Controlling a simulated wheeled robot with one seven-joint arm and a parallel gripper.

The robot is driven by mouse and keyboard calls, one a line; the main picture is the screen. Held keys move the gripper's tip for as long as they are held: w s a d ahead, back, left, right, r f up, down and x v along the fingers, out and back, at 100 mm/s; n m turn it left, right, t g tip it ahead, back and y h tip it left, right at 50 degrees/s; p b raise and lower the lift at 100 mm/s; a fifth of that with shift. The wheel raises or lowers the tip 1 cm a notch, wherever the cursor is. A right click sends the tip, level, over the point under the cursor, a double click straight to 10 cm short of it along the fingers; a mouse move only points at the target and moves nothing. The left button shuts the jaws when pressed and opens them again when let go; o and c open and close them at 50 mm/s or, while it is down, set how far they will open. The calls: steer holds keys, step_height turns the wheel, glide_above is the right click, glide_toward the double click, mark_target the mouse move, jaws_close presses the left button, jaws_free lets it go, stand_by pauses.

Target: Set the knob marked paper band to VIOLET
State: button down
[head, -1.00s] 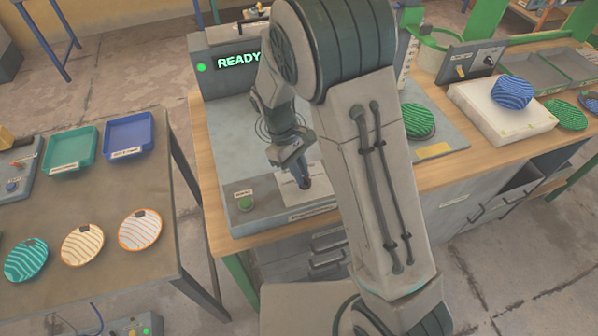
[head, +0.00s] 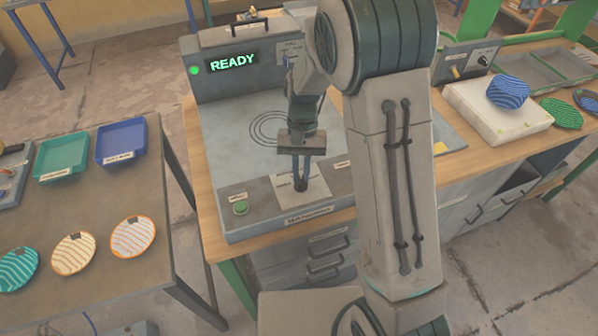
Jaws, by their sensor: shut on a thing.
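The grey press machine (head: 225,130) stands on the wooden-topped bench, its lit sign (head: 233,62) reading READY. On its front deck is a pale dial plate (head: 318,188) with print too small to read. My gripper (head: 301,183) points down over this plate, with its fingers shut on a small dark knob (head: 300,186) at its middle. The fingers hide most of the knob, so I cannot tell which setting it points to. I cannot read whether its marking is paper band.
A green button (head: 240,207) sits left of the dial plate. At left, a table holds a teal tray (head: 62,155), a blue tray (head: 121,142) and several striped plates. At right, a blue striped bowl (head: 508,92) rests on a white block (head: 490,118). My arm hides the bench's middle.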

steer(key=m, duration=0.1)
steer(key=m+y, duration=0.1)
steer(key=m, duration=0.2)
steer(key=shift+d+t+y+b, duration=0.3)
steer(key=shift+t+y, duration=0.1)
steer(key=shift+s+d+m+t+y, duration=0.15)
steer(key=shift+m+t+y, duration=0.2)
steer(key=shift+m, duration=1.35)
steer(key=c, duration=1.5)
jaws_free()
steer(key=shift+o, duration=0.2)
steer(key=shift+r, duration=0.15)
steer(key=b+v, duration=0.1)
steer(key=v, duration=1.2)
steer(key=shift+d+r, duration=0.25)
